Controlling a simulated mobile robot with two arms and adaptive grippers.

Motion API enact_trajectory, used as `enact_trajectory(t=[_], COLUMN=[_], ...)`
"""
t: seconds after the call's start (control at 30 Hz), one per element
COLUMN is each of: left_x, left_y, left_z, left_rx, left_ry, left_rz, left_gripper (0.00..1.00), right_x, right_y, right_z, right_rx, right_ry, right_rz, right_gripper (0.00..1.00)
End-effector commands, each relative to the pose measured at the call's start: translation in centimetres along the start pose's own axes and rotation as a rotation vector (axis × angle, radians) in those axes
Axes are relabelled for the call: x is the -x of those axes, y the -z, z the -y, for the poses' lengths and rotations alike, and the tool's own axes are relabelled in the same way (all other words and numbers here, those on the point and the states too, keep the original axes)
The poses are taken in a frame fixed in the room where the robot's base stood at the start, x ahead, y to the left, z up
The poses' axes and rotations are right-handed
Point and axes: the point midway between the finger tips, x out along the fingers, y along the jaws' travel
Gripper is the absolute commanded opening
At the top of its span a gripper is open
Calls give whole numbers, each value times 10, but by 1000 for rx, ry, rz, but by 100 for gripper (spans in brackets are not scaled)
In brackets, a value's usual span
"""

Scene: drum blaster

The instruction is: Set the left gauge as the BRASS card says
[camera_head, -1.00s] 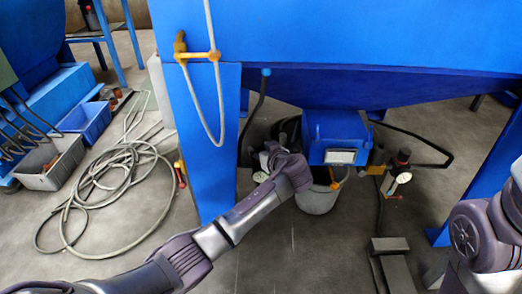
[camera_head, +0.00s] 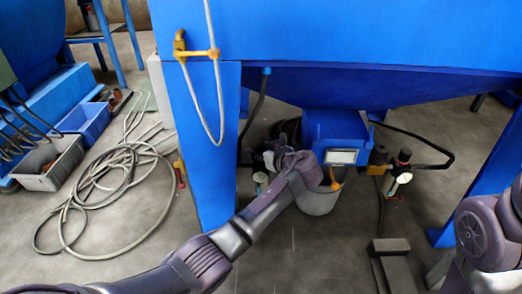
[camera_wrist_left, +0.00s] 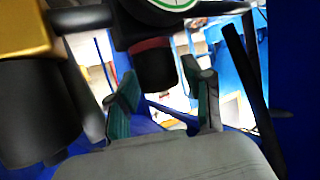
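The left gauge (camera_head: 261,178) is a small pale dial under the blue machine in the head view, mostly hidden by my left wrist. In the left wrist view, part of a white gauge face with green marks (camera_wrist_left: 172,3) shows at the top edge. Below it hangs a black knob with a red ring (camera_wrist_left: 155,66). My left gripper (camera_wrist_left: 161,72) is open, with its fingers on either side of this knob. Its fingertips are hidden in the head view. A white card (camera_head: 341,156) is on the blue box, its writing unreadable. My right gripper is not in view.
A second gauge (camera_head: 404,178) stands right of the blue box. A blue leg (camera_head: 205,150) rises left of my arm. In the wrist view, a yellow fitting with a black cylinder (camera_wrist_left: 38,105) is close at left. A hose (camera_head: 95,185) lies coiled on the floor.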

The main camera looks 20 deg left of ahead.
Motion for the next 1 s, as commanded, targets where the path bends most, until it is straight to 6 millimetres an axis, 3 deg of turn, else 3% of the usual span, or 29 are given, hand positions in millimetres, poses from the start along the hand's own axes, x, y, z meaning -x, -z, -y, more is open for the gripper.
enact_trajectory(t=[0.43, 0.8, 1.0], left_x=[9, 82, 111], left_y=[0, -1, -1], left_z=[-1, -1, -1], left_rx=[0, 1, 0], left_ry=[-4, -4, -3], left_rz=[0, 2, 2], left_gripper=[62, 62, 62], right_x=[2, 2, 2], right_y=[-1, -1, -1], right_z=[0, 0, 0], right_rx=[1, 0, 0], right_ry=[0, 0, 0], right_rz=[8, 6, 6], right_gripper=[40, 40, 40])
